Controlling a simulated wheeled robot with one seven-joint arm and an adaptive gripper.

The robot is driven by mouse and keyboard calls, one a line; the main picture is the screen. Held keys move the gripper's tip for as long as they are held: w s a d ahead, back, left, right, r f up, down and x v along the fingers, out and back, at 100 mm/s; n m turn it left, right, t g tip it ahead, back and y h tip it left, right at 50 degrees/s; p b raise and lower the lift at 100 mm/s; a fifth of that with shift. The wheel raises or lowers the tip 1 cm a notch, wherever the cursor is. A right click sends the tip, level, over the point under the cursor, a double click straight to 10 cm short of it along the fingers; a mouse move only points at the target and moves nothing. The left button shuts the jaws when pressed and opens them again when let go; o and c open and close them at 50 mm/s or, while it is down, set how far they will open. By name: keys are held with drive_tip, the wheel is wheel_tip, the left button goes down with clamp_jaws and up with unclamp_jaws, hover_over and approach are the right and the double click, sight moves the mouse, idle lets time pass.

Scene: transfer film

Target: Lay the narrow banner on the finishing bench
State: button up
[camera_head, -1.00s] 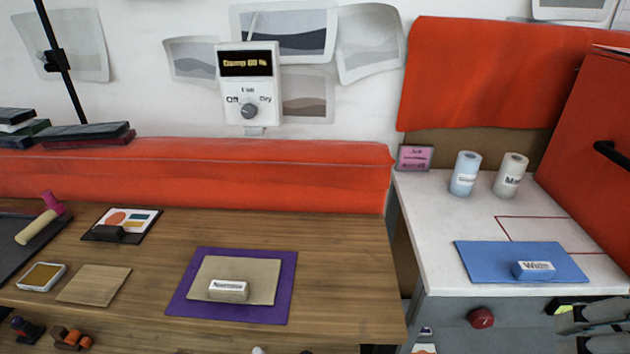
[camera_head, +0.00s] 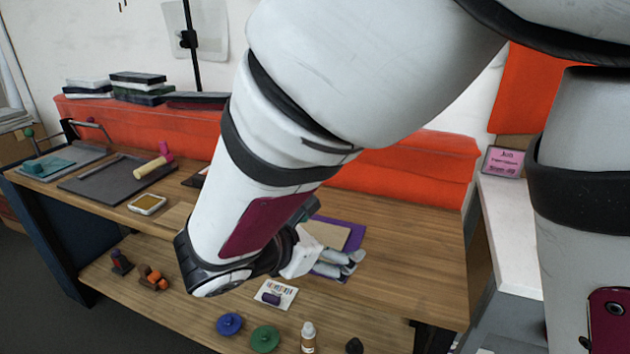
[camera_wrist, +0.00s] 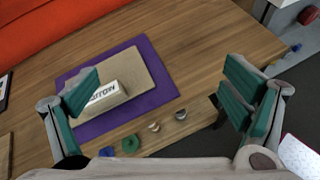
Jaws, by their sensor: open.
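A white block with a partly readable label (camera_wrist: 104,96), which looks like "Narrow", lies on a tan sheet (camera_wrist: 140,70). The tan sheet lies on a larger purple sheet (camera_wrist: 165,92) on the wooden bench (camera_wrist: 205,50). In the head view the purple sheet (camera_head: 352,229) and tan sheet (camera_head: 325,233) show partly behind my gripper (camera_head: 345,263). In the wrist view my gripper (camera_wrist: 160,95) is open with wide-apart green-padded fingers and nothing between them. Its left finger overlaps the block's left end in the picture; I cannot tell whether they touch.
A white-topped table (camera_head: 510,225) with a pink sign (camera_head: 503,161) stands to the right, beyond a gap. A roller (camera_head: 153,165) and ink pad (camera_head: 147,204) are on the bench at left. The lower shelf holds a blue lid (camera_head: 229,323), green lid (camera_head: 264,338) and bottle (camera_head: 308,337).

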drive_tip(key=a+f+n+t+y+b, duration=0.1)
drive_tip(key=a+f+n, duration=0.2)
drive_tip(key=a, duration=0.3)
drive_tip(key=a+f+n+t+y, duration=0.2)
drive_tip(key=a+f+n, duration=0.1)
drive_tip(key=a, duration=0.2)
drive_tip(key=b+x, duration=0.1)
drive_tip(key=x, duration=1.3)
drive_tip(key=shift+w+d, duration=0.1)
drive_tip(key=shift+w, duration=0.1)
drive_tip(key=c, duration=1.4)
